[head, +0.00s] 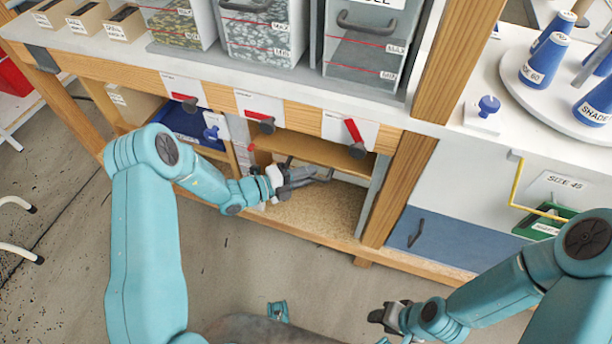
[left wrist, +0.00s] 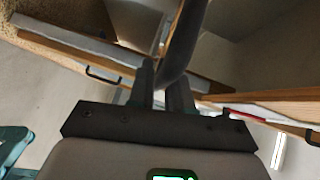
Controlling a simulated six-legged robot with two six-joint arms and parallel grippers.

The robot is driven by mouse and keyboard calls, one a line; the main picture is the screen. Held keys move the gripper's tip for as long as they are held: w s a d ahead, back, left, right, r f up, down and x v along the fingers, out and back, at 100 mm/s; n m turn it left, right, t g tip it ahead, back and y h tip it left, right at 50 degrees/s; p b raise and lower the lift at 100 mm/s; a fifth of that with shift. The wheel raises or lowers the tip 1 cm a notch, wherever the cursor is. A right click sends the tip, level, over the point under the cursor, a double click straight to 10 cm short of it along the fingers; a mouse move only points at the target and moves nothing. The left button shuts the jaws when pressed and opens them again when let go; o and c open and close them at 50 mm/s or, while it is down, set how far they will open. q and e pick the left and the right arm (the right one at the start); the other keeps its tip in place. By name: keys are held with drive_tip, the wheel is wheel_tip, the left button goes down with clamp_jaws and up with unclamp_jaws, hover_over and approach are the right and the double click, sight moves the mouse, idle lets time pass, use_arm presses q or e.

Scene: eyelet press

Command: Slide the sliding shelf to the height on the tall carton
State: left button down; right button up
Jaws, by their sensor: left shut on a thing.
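A tan wooden shelf board (head: 315,150) spans the top of the open bay under the worktop, and I take it for the sliding shelf. My left gripper (head: 297,180) is in the bay below this board. It is shut on a dark grey bar, which looks like a handle. In the left wrist view the dark curved bar (left wrist: 185,42) rises from between the two fingers (left wrist: 166,82). Whether the bar joins the board is hidden. I cannot pick out the tall carton. My right gripper (head: 385,316) is over the floor at lower right, away from the bay; its jaw gap is unclear.
The bay has a speckled tan floor (head: 320,210) and a wooden post (head: 398,185) on its right. Red and black levers (head: 354,140) stick out above it. A blue drawer (head: 425,235) and a green bin (head: 548,222) are to the right. The floor in front is open.

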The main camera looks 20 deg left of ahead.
use_arm(q)
drive_tip(key=shift+a+r, duration=0.1)
drive_tip(key=shift+r, duration=0.05)
drive_tip(key=c, duration=1.1)
unclamp_jaws()
drive_tip(key=shift+c, duration=0.2)
drive_tip(key=p+v, duration=0.2)
drive_tip(key=v, duration=1.4)
drive_tip(key=shift+s, duration=0.15)
